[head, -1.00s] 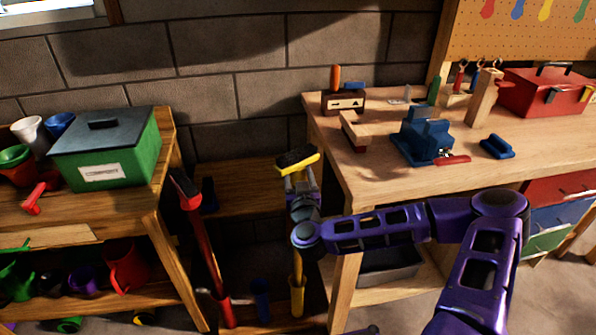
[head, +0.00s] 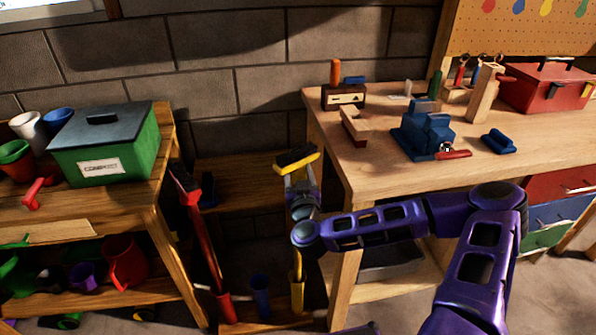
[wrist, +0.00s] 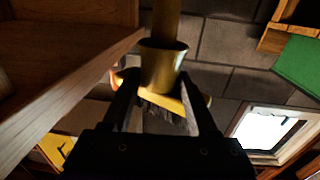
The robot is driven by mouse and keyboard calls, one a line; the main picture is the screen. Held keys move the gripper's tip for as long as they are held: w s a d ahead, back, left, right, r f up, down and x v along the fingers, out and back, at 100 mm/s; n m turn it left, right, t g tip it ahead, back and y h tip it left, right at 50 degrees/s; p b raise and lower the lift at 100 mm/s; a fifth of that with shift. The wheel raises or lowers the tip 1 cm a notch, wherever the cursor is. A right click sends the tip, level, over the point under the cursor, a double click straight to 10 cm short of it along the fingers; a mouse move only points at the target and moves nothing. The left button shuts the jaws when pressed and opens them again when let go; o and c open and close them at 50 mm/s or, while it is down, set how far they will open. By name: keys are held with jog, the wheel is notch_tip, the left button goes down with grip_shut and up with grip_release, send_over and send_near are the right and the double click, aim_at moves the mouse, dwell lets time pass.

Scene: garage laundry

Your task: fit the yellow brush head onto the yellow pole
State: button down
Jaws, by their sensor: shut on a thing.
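The yellow brush head (head: 298,165), with dark bristles facing up, is in my gripper (head: 301,188) between the two benches. In the wrist view my gripper (wrist: 163,112) is shut on it, its fingers on either side of the yellow body (wrist: 190,98). The yellow pole (head: 298,268) stands upright below, in a yellow holder near the floor. My arm and gripper hide its upper part in the head view. In the wrist view the pole (wrist: 167,20) lines up with the brush head's socket (wrist: 162,68) and meets its mouth; how deep it sits I cannot tell.
A red pole (head: 205,240) leans at the left, and a blue holder (head: 260,290) stands between the poles. The workbench (head: 370,195), carrying a blue vise (head: 424,135), is close on the right. The left bench (head: 150,215) holds a green box (head: 110,145).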

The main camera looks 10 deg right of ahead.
jog(key=shift+f+b, duration=0.7)
jog(key=shift+f, duration=0.65)
jog(key=shift+c, duration=0.5)
grip_release()
jog(key=s+a+p, duration=0.1)
jog(key=s+p, duration=0.4)
jog(key=s, duration=1.2)
jog(key=shift+s+a+p, duration=0.15)
jog(key=shift+s+p, duration=0.05)
jog(key=shift+p, duration=0.15)
jog(key=shift+f, duration=0.15)
